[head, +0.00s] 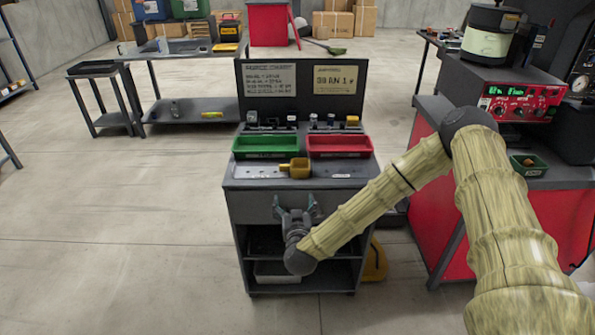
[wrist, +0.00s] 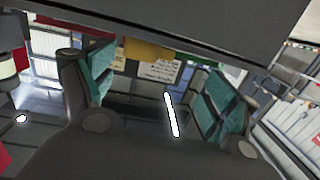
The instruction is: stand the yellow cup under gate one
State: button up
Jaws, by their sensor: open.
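The yellow cup (head: 300,168) stands on the workbench top, in front of where the green bin (head: 265,146) and the red bin (head: 339,146) meet. Its handle points left. Small blocks and fittings (head: 300,121) sit in a row behind the bins; I cannot tell which is gate one. My gripper (head: 297,204) is open and empty, in front of the bench's front face and below its top, apart from the cup. In the wrist view its teal fingers (wrist: 155,88) are spread wide, and a yellow patch (wrist: 148,50), likely the cup, shows beyond them, partly hidden by a dark edge.
A dark board (head: 302,88) with two paper notes stands behind the bins. The bench top's front edge (head: 300,184) lies between my gripper and the cup. A red cabinet (head: 440,220) with a red instrument (head: 517,103) stands at right. The floor at left is clear.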

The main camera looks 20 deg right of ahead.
aim_at(300, 170)
jog(key=shift+m+t+h, duration=0.3)
jog(key=shift+m+h, duration=0.1)
jog(key=shift+h, duration=0.3)
jog(key=shift+s+d+r+p+x, duration=0.1)
jog(key=shift+d+r+p+x, duration=0.35)
jog(key=shift+x, duration=1.7)
jog(key=shift+s+d+r+p+x, duration=0.1)
jog(key=shift+d+r+p+x, duration=0.3)
jog(key=shift+x, duration=1.7)
jog(key=shift+s+d+r+p+x, duration=0.1)
jog(key=shift+d+r+p+x, duration=0.35)
jog(key=shift+x, duration=1.7)
jog(key=shift+a+f, duration=0.15)
jog(key=shift+a, duration=0.1)
jog(key=shift+c, duration=0.5)
jog(key=c, duration=1.2)
jog(key=shift+c, duration=0.2)
